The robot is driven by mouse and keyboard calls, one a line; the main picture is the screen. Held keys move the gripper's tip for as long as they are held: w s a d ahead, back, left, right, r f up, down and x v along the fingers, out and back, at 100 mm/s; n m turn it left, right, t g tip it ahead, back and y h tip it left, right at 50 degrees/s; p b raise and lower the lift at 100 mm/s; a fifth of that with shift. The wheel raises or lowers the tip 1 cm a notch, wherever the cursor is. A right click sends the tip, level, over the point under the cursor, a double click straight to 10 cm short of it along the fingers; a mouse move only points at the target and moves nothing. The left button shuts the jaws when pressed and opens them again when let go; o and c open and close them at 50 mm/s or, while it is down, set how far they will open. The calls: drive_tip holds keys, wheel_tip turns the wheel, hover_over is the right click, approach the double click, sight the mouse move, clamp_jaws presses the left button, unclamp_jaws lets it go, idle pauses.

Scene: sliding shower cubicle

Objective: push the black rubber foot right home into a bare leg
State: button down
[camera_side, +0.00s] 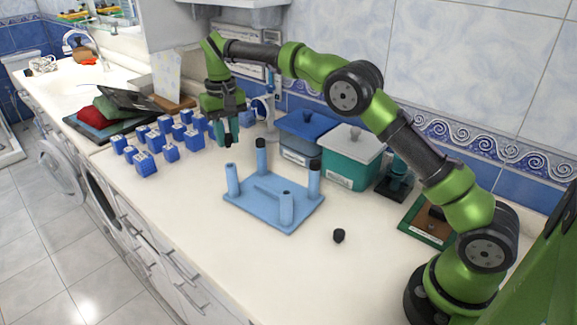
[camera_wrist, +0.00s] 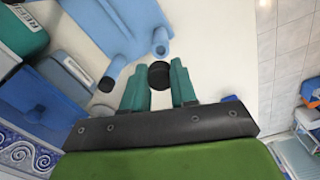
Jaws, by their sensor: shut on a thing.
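A light blue stool frame (camera_side: 264,194) lies with its legs pointing up on the counter. The left leg (camera_side: 232,180) and the front leg (camera_side: 286,209) are bare. The back leg (camera_side: 261,157) and the right leg (camera_side: 314,181) wear black feet. My gripper (camera_side: 226,138), with teal fingers, is shut on a black rubber foot (camera_wrist: 160,75), held above the counter behind the left leg and apart from it. In the wrist view, a bare leg (camera_wrist: 160,42) shows just beyond the held foot, and a capped leg (camera_wrist: 108,82) is to its left.
A loose black foot (camera_side: 338,235) lies on the counter right of the frame. Several blue blocks (camera_side: 170,152) stand at left. A blue-lidded bin (camera_side: 303,135) and a white-lidded teal bin (camera_side: 350,158) stand behind the frame. The counter in front is clear.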

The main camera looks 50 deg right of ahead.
sight(228, 146)
drive_tip(key=shift+w+d, duration=0.15)
drive_tip(key=shift+w, duration=0.05)
drive_tip(key=shift+f, duration=2.75)
drive_tip(key=shift+f, duration=0.1)
drive_tip(key=c, duration=1.5)
unclamp_jaws()
drive_tip(key=shift+c, duration=0.2)
clamp_jaws()
